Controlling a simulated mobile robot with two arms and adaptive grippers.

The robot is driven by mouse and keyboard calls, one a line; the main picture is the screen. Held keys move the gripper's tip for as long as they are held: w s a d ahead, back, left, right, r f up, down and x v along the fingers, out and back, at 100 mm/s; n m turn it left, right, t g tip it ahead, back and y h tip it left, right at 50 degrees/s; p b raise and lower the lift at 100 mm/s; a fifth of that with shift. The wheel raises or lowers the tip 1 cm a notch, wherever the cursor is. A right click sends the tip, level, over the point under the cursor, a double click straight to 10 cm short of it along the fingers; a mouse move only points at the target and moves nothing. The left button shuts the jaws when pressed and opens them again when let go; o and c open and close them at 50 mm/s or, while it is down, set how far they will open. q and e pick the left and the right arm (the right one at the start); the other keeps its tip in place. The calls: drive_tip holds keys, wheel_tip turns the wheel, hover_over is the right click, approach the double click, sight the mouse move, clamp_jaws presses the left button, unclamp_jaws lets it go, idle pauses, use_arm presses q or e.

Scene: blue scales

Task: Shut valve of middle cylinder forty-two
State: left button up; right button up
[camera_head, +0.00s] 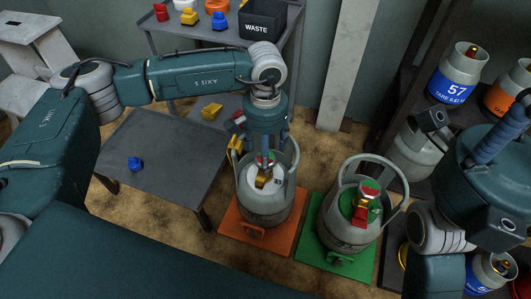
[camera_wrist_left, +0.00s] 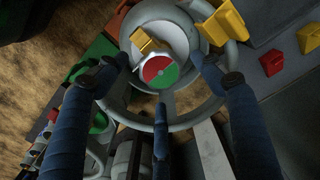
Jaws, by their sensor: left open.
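A grey gas cylinder (camera_head: 262,205) with a white top stands upright on an orange platform (camera_head: 235,218). Its number is too small to read surely. Its round valve knob, half red and half green (camera_wrist_left: 160,71), is mostly covered by my gripper in the head view. A yellow block-like part (camera_wrist_left: 146,42) is beside the knob. My left gripper (camera_head: 267,156) is open, pointing down over this cylinder. In the left wrist view its fingers (camera_wrist_left: 160,78) surround the knob; I cannot tell whether they touch it. My right gripper (camera_head: 490,145) is at the right, partly seen, away from the cylinders.
A second cylinder (camera_head: 340,228) with a green top and a red part stands on a green platform (camera_head: 327,262) to the right. A low grey table (camera_head: 160,165) holds a blue block (camera_head: 135,164). A WASTE bin (camera_head: 263,20) is behind; shelves with cylinders, one marked 57 (camera_head: 457,75), are right.

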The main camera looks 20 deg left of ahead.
use_arm(q)
wheel_tip(320, 180, up, 10)
idle(0.3)
idle(0.4)
